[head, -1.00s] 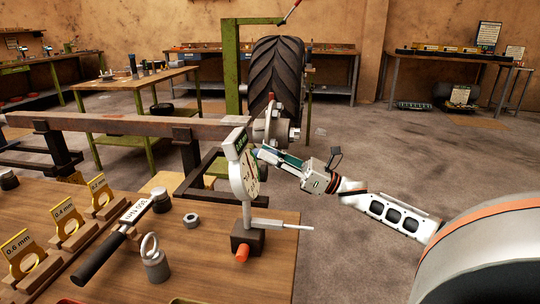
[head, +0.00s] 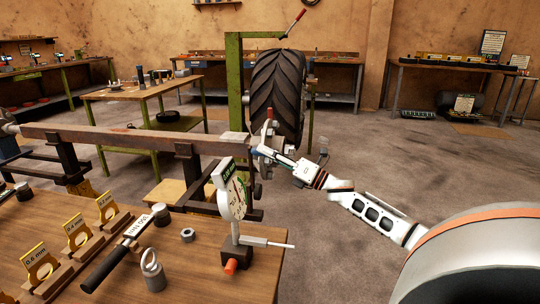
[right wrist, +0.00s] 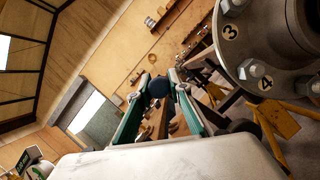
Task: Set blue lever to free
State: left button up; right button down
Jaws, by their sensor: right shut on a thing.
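My right gripper (head: 262,150) reaches in from the right to the axle end, beside the wheel hub (head: 272,133). In the right wrist view its two green-padded fingers (right wrist: 161,84) are closed on a dark blue round knob (right wrist: 160,88), which looks like the end of the blue lever. The rest of the lever is hidden, and its setting cannot be read. The hub flange (right wrist: 265,45) with numbered bolts fills the upper right of the wrist view. My left gripper is not in view.
A bench (head: 190,275) with a dial gauge (head: 231,190), a torque wrench (head: 118,252) and yellow gauge plates (head: 75,232) stands at front left. A large tyre (head: 278,92) stands behind the hub, beside a green post (head: 234,85). The floor to the right is clear.

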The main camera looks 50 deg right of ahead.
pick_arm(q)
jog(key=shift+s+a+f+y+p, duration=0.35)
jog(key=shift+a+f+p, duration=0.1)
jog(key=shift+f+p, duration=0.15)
pick_arm(e)
jog(key=shift+w+d+r+m+h, duration=0.1)
jog(key=shift+w+d+m+h, duration=0.2)
jog(key=shift+d+m, duration=0.3)
jog(key=shift+w+d+r+m+h, duration=0.1)
jog(key=shift+w+d+m+h, duration=0.15)
jog(key=shift+d+m, duration=0.3)
jog(key=c, duration=1.9)
grip_release()
jog(key=shift+o, duration=0.3)
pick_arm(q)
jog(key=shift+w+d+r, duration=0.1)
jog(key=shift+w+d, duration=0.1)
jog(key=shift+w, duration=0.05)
pick_arm(e)
jog(key=shift+f, duration=0.1)
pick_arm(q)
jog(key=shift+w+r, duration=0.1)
pick_arm(e)
jog(key=shift+s, duration=0.1)
